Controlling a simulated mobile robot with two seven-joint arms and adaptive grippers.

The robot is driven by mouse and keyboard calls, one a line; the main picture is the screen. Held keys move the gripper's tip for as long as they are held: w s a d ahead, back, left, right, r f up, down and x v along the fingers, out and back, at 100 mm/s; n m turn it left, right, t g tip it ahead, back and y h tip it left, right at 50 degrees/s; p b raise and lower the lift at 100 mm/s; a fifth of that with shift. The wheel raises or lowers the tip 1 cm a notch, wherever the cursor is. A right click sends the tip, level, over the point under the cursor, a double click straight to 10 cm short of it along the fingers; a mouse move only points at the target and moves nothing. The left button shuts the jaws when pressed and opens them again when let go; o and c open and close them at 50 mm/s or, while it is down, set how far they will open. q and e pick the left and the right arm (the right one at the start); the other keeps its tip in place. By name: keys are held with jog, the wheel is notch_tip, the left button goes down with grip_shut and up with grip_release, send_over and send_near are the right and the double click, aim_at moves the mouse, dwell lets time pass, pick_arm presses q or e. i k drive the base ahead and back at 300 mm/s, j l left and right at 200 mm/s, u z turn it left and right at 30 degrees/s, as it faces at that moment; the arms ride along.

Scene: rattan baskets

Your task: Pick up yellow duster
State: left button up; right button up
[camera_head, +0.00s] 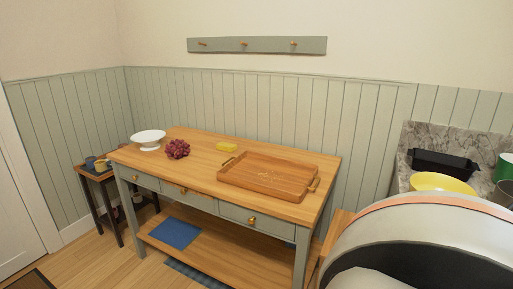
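A small yellow block-like object (227,147) lies on the wooden top of the table (205,184), near its back edge; it is the yellow thing there that could be the duster. It sits just behind the wooden tray (300,195) and to the right of a bunch of dark red grapes (177,149). Nothing covers it. Neither of my grippers is in view.
A white footed bowl (148,137) stands at the table's left end. A small side table (97,177) with cups is further left. A yellow bowl (442,182) and black container (443,164) are at the right. A large curved shape blocks the lower right; I cannot identify it.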

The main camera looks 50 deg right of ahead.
aim_at(223, 146)
jog(key=z, duration=1.45)
